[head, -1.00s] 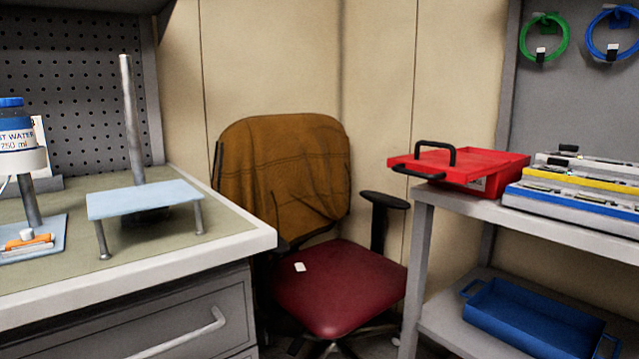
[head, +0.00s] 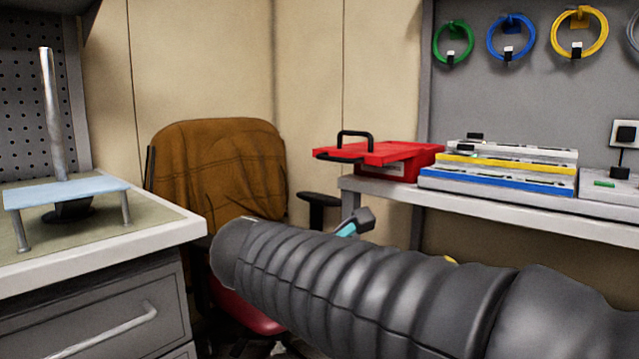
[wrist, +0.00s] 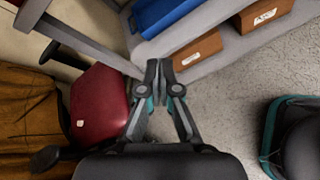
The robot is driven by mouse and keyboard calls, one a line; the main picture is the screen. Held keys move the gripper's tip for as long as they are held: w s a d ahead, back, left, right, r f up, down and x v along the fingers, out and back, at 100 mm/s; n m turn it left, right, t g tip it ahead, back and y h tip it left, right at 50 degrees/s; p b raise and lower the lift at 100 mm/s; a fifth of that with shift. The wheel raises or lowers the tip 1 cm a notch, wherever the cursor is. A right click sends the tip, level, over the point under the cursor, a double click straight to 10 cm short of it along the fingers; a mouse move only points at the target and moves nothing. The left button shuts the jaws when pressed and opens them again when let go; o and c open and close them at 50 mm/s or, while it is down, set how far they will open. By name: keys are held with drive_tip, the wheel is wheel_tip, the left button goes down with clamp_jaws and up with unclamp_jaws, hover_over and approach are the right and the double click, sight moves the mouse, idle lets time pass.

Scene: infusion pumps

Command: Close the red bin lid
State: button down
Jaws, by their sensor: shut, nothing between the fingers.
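The red bin (head: 408,170) stands on the left end of the grey shelf top at the right in the head view. Its red lid (head: 372,152) has a black handle (head: 355,135) on top and juts out past the bin on the left; how far the lid covers the bin is hard to tell. My gripper (wrist: 161,66) is shut and empty in the wrist view, above the floor between the chair and the lower shelf. In the head view only a small part of my gripper (head: 356,223) shows beyond my arm, lower than the bin and apart from it.
An office chair with a brown cloth (head: 215,165) and red seat (wrist: 100,106) stands left of the shelf. Stacked trays (head: 510,168) sit right of the bin. A blue tray (wrist: 163,15) and brown boxes (wrist: 196,49) are on the lower shelf. A workbench (head: 160,238) is at left.

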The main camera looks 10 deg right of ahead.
drive_tip(key=w+a+r+n+t+h, duration=0.3)
drive_tip(key=w+a+r+n, duration=0.1)
drive_tip(key=w+a+r, duration=0.15)
drive_tip(key=n+t+h+b, duration=0.2)
drive_tip(key=n, duration=0.1)
approach(331, 160)
drive_tip(key=x, duration=0.7)
drive_tip(key=shift+d+b, duration=0.15)
drive_tip(key=shift+b, duration=0.2)
drive_tip(key=shift+w, duration=0.15)
